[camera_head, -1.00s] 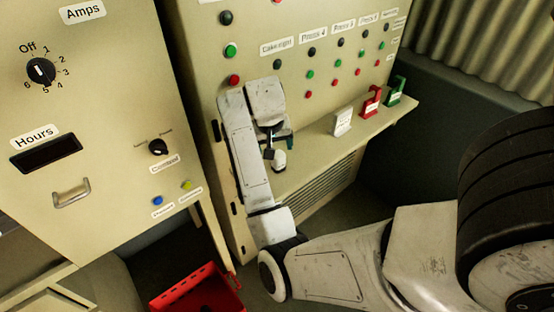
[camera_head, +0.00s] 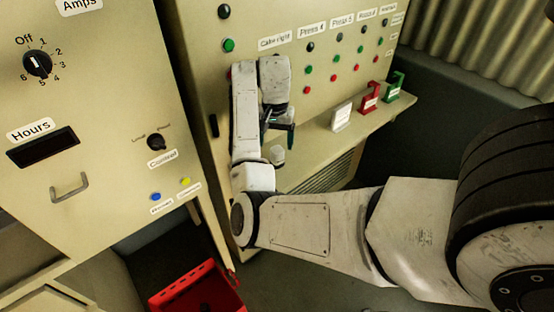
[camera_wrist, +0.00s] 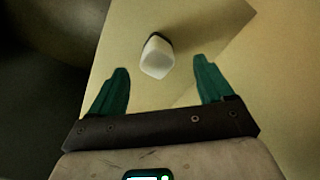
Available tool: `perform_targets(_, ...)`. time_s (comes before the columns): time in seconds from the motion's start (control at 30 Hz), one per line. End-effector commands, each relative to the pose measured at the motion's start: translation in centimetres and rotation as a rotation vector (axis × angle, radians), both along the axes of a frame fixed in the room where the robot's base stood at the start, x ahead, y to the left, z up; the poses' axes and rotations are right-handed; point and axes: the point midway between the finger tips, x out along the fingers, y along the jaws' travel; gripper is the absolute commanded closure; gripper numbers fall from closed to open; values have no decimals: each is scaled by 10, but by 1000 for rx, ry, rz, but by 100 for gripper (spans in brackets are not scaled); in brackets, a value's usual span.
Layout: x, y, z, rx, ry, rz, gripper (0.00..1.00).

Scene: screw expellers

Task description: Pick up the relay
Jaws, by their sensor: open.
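A small white block with a dark far end, which I take to be the relay, stands on the shelf in the head view (camera_head: 277,156). It also shows in the wrist view (camera_wrist: 157,57), centred a little beyond the gap between my fingers. My gripper (camera_head: 278,133) is above it, with green fingers spread apart. In the wrist view my gripper (camera_wrist: 160,66) is open and empty, one finger on each side of the block, not touching it. The height between the fingertips and the block is hard to tell.
On the same shelf (camera_head: 318,143), to the right, stand a white tagged piece (camera_head: 341,116), a red one (camera_head: 370,97) and a green one (camera_head: 394,87). The button panel (camera_head: 290,22) rises behind. A red crate (camera_head: 205,290) is on the floor at lower left.

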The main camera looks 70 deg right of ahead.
Motion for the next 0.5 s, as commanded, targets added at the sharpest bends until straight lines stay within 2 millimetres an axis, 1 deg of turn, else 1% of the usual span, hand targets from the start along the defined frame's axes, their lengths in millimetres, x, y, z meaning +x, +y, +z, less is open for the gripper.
perform_targets(0.17, -3, -2, -17, 0, 3, 0, 20)
perform_targets(0.3, -5, -4, -36, 1, 3, 0, 20)
perform_targets(0.4, -4, -3, -46, 2, 2, 2, 20)
perform_targets(0.5, -4, -3, -51, 0, 0, 0, 20)
